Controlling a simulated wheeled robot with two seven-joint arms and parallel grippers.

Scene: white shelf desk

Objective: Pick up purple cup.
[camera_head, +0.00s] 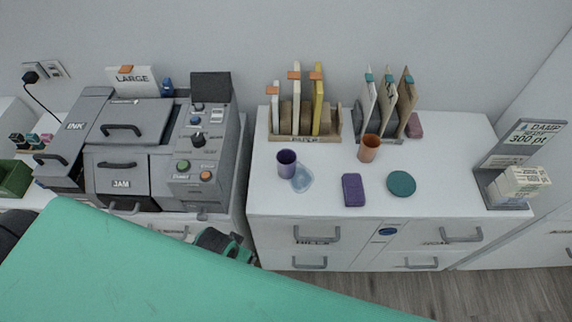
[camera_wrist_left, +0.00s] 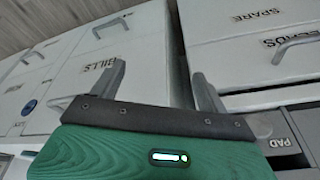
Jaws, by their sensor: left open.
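The purple cup (camera_head: 286,164) stands upright on the left part of the white desk top (camera_head: 330,205) in the head view. A pale blue translucent piece lies right beside it at its lower right. My left gripper (camera_head: 226,245) shows only partly, low in front of the furniture and left of the desk, apart from the cup. In the left wrist view my left gripper (camera_wrist_left: 160,88) has its two fingers spread with nothing between them, facing drawer fronts. The cup does not show there. My right gripper is in neither view.
An orange cup (camera_head: 369,148), a purple block (camera_head: 353,190) and a green disc (camera_head: 401,184) share the desk top. File holders stand along the back. A grey machine (camera_head: 128,150) stands to the left, and a sign stand (camera_head: 508,190) at the right. The desk's front left is clear.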

